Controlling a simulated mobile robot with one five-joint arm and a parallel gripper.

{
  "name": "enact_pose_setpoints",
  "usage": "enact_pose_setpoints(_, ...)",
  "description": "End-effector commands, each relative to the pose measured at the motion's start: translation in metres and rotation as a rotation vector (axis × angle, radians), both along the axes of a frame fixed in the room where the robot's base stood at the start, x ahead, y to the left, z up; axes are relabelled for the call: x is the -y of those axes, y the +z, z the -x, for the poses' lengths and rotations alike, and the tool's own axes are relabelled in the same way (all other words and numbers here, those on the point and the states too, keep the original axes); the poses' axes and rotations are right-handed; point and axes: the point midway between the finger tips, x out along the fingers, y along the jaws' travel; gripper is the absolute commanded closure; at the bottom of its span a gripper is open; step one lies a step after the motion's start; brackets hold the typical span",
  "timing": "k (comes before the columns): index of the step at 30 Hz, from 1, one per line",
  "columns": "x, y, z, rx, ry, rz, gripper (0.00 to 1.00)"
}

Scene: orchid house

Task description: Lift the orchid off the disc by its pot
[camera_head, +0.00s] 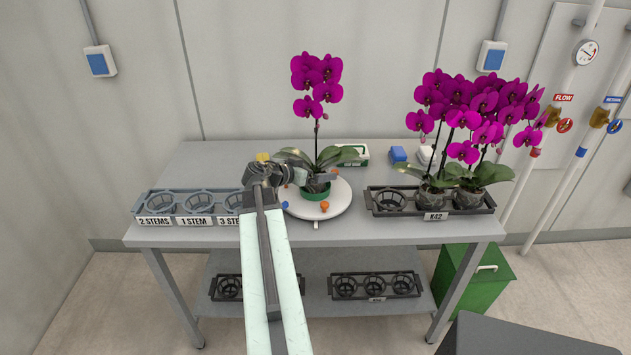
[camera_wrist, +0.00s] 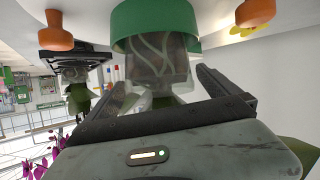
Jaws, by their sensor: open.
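The orchid (camera_head: 317,78), with one stem of magenta flowers, stands upright on the round white disc (camera_head: 340,213) in the head view. Its clear pot (camera_wrist: 158,65), with pale roots inside, has its base in a green ring-like holder (camera_head: 316,194), which also shows in the wrist view (camera_wrist: 155,25). The wrist view is upside down. My gripper (camera_head: 313,178) is open and level with the pot. In the wrist view its dark fingers lie to the left and right of the pot; whether they touch it I cannot tell.
Orange knobs (camera_head: 324,206) sit on the disc near the pot. A black rack (camera_head: 380,211) with two potted orchids stands right, and a labelled rack (camera_head: 185,220) of empty holders stands left. Leaves (camera_head: 345,156) hang just above my gripper. The back left of the table is clear.

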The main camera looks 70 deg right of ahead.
Motion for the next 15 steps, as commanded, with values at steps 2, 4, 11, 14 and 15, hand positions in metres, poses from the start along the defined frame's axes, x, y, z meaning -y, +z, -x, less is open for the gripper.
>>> enact_pose_setpoints(2, -0.0002, 0.0005, 0.0002, 0.000, 0.000, 0.000, 0.08)
enact_pose_setpoints(4, -0.0002, 0.0005, 0.0002, 0.000, -0.001, 0.000, 0.28)
enact_pose_setpoints(11, -0.0001, 0.0009, 0.0004, -0.001, -0.001, 0.001, 0.85)
enact_pose_setpoints(14, -0.0001, 0.0009, 0.0005, -0.001, -0.001, 0.001, 0.85)
enact_pose_setpoints(15, -0.0001, 0.0009, 0.0005, -0.001, -0.001, 0.001, 0.85)
